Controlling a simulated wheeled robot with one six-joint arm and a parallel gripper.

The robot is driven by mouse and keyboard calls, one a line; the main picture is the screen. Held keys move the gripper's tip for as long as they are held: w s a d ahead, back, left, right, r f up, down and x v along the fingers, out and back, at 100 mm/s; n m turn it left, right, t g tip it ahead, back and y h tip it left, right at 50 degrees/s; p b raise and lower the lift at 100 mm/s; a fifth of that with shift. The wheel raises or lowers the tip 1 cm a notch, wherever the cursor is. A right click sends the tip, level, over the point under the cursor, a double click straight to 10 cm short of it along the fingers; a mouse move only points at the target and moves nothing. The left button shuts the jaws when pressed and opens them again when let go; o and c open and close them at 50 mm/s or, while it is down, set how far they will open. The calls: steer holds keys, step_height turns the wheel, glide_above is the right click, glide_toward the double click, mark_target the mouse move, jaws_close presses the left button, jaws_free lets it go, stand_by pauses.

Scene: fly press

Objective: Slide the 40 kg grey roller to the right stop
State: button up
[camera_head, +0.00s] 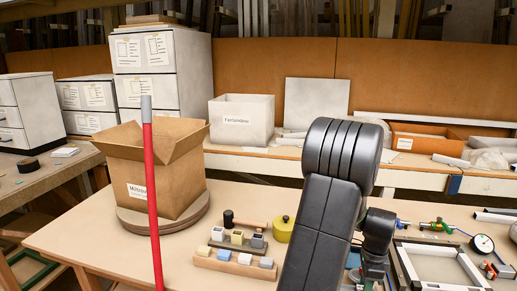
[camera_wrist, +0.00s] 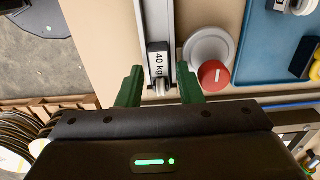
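In the wrist view, a dark block with a white "40 kg" label (camera_wrist: 158,62) sits on a narrow silver rail (camera_wrist: 157,20) that runs up the picture. A small pale roller-like piece (camera_wrist: 161,88) is at its near end. My gripper (camera_wrist: 159,76) has two green fingers spread apart, one on each side of the block's near end, with gaps between. It holds nothing that I can see. The right stop cannot be made out. In the head view my dark arm covers part of the table, and the block and rail are not recognisable there.
A red knob (camera_wrist: 213,73) on a grey round base stands close to my right finger. A blue tray (camera_wrist: 262,50) lies further right. In the head view, a red pole (camera_head: 152,200) stands before a cardboard box (camera_head: 176,170); a metal frame (camera_head: 438,268) lies right.

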steer(key=shift+r+p, duration=2.2)
steer(key=shift+r, duration=1.05)
steer(key=shift+f, duration=0.15)
step_height(320, 180, down, 7)
steer(key=b, duration=0.5)
